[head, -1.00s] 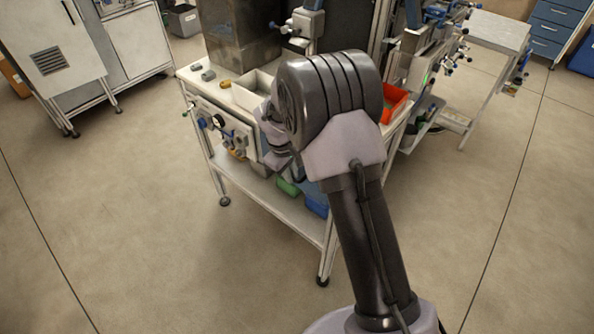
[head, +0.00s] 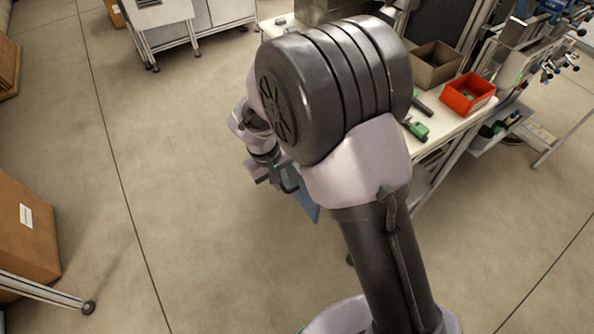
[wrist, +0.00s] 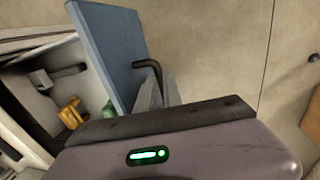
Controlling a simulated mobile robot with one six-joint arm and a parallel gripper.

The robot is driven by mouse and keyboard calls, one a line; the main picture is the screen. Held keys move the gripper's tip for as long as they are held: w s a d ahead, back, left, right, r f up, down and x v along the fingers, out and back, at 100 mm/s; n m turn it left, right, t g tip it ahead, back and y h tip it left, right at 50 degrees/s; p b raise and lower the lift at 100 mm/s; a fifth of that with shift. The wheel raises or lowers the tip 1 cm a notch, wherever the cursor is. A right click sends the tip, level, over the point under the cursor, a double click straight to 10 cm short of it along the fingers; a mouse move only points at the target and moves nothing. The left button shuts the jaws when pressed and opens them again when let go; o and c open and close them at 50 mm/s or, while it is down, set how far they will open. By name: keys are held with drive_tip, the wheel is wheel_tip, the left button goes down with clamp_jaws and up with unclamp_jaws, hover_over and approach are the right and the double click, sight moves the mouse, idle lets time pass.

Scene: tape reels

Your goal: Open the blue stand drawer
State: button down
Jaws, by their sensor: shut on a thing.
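The blue drawer front (head: 308,205) shows as a narrow strip below my arm in the head view. In the wrist view the blue panel (wrist: 112,50) stands tilted, with a dark bent handle (wrist: 150,68) at its right side. My gripper (head: 284,184) is at this panel, beside the handle. In the wrist view its grey tips (wrist: 156,94) meet the lower part of the handle, and it is shut on it. The panel appears to stand out from the white stand (head: 452,130). My arm hides most of the drawer, so how far it is out cannot be told.
A red bin (head: 468,94), a brown bin (head: 433,66) and a green tool (head: 416,130) are on the stand's top. A cardboard box (head: 25,230) stands at the left. The floor (head: 190,220) between the box and my arm is clear.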

drive_tip(key=shift+s+a, duration=0.7)
drive_tip(key=shift+a, duration=0.2)
drive_tip(key=c, duration=1.5)
unclamp_jaws()
wheel_tip(320, 180, up, 17)
drive_tip(key=s+a+p, duration=0.1)
drive_tip(key=a+p, duration=0.1)
drive_tip(key=p, duration=0.4)
drive_tip(key=shift+s+a+p, duration=0.3)
drive_tip(key=shift+s+p, duration=0.05)
drive_tip(key=shift+s, duration=0.05)
